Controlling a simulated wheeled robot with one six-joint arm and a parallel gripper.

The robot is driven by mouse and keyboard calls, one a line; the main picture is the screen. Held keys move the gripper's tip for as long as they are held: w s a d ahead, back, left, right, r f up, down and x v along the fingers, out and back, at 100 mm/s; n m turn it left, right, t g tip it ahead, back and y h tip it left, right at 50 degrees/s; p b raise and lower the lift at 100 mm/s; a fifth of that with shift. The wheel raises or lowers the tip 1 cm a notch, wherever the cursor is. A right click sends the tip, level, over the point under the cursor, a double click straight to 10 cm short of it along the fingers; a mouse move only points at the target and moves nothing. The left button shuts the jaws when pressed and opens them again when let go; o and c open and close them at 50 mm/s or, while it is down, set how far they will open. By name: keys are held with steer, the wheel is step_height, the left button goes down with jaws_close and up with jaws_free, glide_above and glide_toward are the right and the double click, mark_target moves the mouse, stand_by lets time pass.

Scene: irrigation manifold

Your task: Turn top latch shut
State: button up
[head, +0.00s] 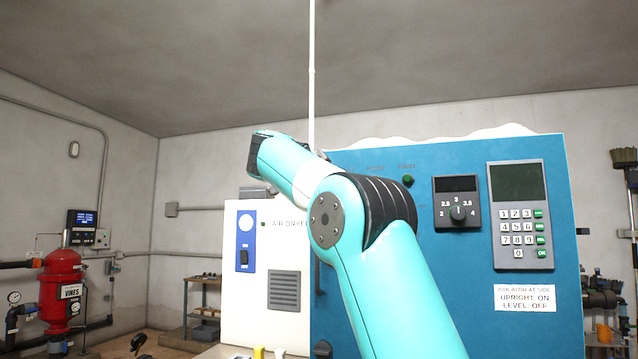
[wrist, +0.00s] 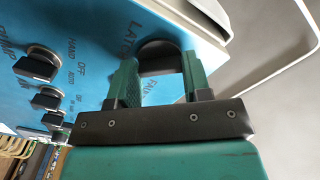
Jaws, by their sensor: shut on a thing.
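The top latch (wrist: 160,57) is a dark rounded knob on the blue cabinet face in the wrist view, beside printed lettering that starts "LAT". My gripper (wrist: 160,72) has its two green fingers on either side of the latch and is shut on it. The latch's handle angle is hard to tell, as the fingers and gripper body cover part of it. In the head view the blue cabinet (head: 450,270) stands at the right, and my arm hides the gripper and the latch. A white label (head: 525,298) there reads "upright on, level off".
Other black knobs (wrist: 38,64) sit left of my gripper on the same face. The cabinet front also carries a dial (head: 457,212) and a keypad (head: 518,233). A white air dryer box (head: 285,270) stands left of the cabinet, and a red tank (head: 62,290) farther left.

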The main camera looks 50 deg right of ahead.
steer(key=m+b, duration=0.2)
steer(key=m, duration=0.5)
steer(key=shift+m, duration=0.7)
steer(key=o, duration=0.9)
